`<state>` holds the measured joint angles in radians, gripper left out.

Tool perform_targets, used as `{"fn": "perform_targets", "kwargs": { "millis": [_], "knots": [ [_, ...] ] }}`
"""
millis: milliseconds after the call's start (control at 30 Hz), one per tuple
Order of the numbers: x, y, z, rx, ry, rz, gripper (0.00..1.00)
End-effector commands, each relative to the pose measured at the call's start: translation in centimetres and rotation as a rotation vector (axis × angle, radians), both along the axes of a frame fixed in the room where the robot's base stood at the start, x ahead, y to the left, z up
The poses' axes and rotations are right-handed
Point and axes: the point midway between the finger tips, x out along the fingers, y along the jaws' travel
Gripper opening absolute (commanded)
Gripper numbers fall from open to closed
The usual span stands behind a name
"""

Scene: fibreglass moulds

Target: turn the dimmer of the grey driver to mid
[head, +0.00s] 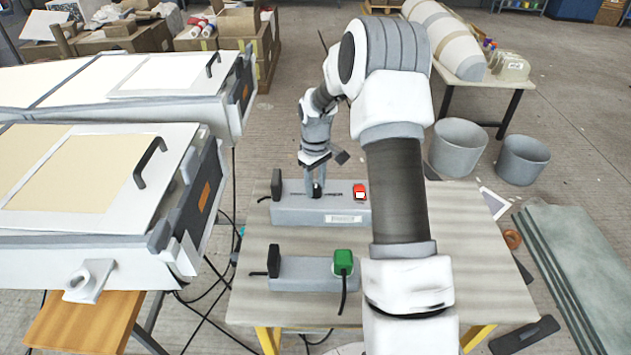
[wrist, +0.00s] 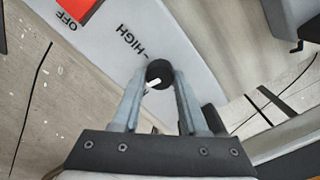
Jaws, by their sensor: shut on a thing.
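The grey driver (head: 290,214) is a long box on the table, with a pale label on its front and a red switch (head: 360,191) at its right end. Its dimmer is a black round knob (wrist: 158,73) with a white pointer line, beside the printed word HIGH in the wrist view. The red switch also shows there (wrist: 78,8), near the word OFF. My gripper (wrist: 160,88) points down at the driver with its fingers closed on either side of the knob. In the head view my gripper (head: 316,192) hides part of the knob.
A second grey box (head: 300,272) with a green plug (head: 343,262) and a black cable lies nearer on the table (head: 480,255). White mould units with handled lids (head: 150,160) stand at the left. Grey buckets (head: 458,147) stand on the floor at the right.

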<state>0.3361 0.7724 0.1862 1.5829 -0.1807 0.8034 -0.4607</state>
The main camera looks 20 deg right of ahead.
Motion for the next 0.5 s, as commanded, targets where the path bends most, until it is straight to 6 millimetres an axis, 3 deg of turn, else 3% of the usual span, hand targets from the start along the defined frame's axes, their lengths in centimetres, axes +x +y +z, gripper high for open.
{"fn": "perform_targets", "kwargs": {
  "millis": [500],
  "knots": [
    [0.08, 0.00, 0.07, 0.000, -0.002, 0.175, 0.00]
  ]
}}
